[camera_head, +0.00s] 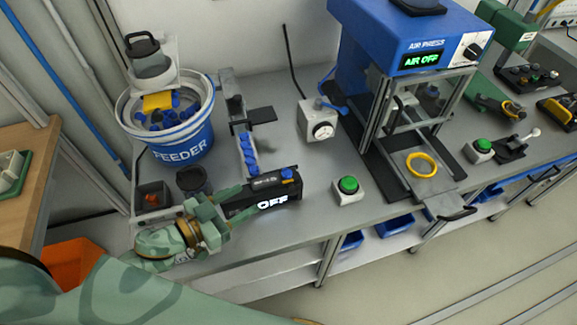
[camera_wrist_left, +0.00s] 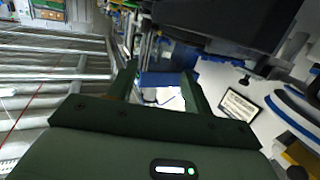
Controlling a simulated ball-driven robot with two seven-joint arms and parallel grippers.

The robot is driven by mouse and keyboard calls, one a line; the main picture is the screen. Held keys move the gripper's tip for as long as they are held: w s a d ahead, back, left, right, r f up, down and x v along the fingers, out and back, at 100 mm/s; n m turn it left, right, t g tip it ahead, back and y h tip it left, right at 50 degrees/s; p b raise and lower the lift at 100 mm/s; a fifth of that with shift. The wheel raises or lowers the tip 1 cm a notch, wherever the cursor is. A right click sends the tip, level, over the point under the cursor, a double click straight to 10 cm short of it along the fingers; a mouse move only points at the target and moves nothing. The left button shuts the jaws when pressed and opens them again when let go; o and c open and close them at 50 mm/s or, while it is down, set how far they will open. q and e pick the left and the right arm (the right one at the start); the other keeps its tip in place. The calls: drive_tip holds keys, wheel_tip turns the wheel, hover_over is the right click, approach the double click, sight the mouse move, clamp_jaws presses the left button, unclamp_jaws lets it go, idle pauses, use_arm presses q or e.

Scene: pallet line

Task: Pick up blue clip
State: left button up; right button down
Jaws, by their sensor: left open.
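Several blue clips (camera_head: 248,158) sit in a row on the narrow metal track beside the feeder. More blue pieces (camera_head: 170,115) lie in the blue bucket marked FEEDER (camera_head: 183,150). A small blue piece (camera_head: 288,174) is on top of the black box marked OFF; I cannot tell whether it is a clip. My green left gripper (camera_head: 238,198) is open and empty, at the left end of the black box, nearer the table's front than the clips. In the left wrist view its two fingers (camera_wrist_left: 160,90) stand apart with a blue surface (camera_wrist_left: 160,79) beyond them. My right gripper is not in view.
The black box (camera_head: 262,193) stands close beside my left gripper. A dark cup (camera_head: 192,180) and a small open bin (camera_head: 152,198) are to its left. A green button (camera_head: 348,186) and the blue air press (camera_head: 405,45) are to the right.

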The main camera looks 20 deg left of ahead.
sight(284, 173)
use_arm(q)
drive_tip(key=x, duration=0.8)
drive_tip(key=shift+w+a+f, duration=0.1)
drive_tip(key=shift+a, duration=0.05)
drive_tip(key=shift+w, duration=0.3)
drive_tip(key=x, duration=0.4)
drive_tip(key=shift+w+f, duration=0.1)
drive_tip(key=shift+w, duration=0.3)
drive_tip(key=shift+s, duration=0.15)
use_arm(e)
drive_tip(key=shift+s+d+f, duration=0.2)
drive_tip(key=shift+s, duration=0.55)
use_arm(q)
drive_tip(key=c, duration=1.1)
